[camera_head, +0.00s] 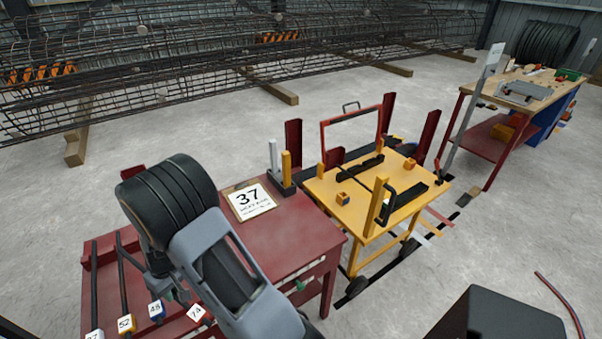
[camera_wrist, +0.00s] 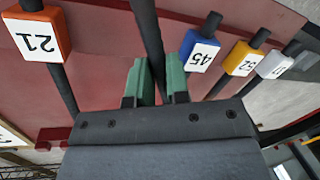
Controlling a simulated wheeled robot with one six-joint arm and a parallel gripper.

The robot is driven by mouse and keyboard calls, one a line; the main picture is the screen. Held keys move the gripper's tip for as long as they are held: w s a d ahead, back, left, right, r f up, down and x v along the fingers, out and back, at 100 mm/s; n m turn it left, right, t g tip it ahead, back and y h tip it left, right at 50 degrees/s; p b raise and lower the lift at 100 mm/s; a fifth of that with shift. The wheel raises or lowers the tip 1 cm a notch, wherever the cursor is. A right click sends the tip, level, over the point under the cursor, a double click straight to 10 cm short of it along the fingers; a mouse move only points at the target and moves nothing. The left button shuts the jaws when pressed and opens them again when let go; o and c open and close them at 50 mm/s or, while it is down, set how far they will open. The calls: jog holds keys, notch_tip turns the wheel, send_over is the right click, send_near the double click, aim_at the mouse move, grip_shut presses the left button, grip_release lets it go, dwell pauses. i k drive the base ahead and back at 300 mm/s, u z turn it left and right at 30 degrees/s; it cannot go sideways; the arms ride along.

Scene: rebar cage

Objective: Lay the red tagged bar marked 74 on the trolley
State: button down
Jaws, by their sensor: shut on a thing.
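The tag marked 74 (camera_head: 195,313) shows on the red bar table (camera_head: 285,235) in the head view, beside my arm. In the wrist view, the green fingertips of my gripper (camera_wrist: 155,82) are shut on a dark bar (camera_wrist: 148,35). It lies between the blue 45 tag (camera_wrist: 201,50) and an orange tag reading 21 (camera_wrist: 37,38); its own tag is out of that view. This fits the 74 bar. I cannot tell whether it is clear of the table. The yellow trolley (camera_head: 342,208) stands right of the table, with black holders and yellow posts on top.
Neighbouring bars with blue 45 (camera_head: 156,309), yellow 52 (camera_head: 126,324) and white tags lie close by. A workbench (camera_head: 520,88) is at far right. Open floor lies in front of the trolley.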

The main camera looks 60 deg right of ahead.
aim_at(394, 171)
jog(key=z, duration=0.05)
jog(key=k, duration=1.55)
jog(key=z, duration=2.7)
jog(key=i, duration=2.4)
jog(key=u, duration=2.1)
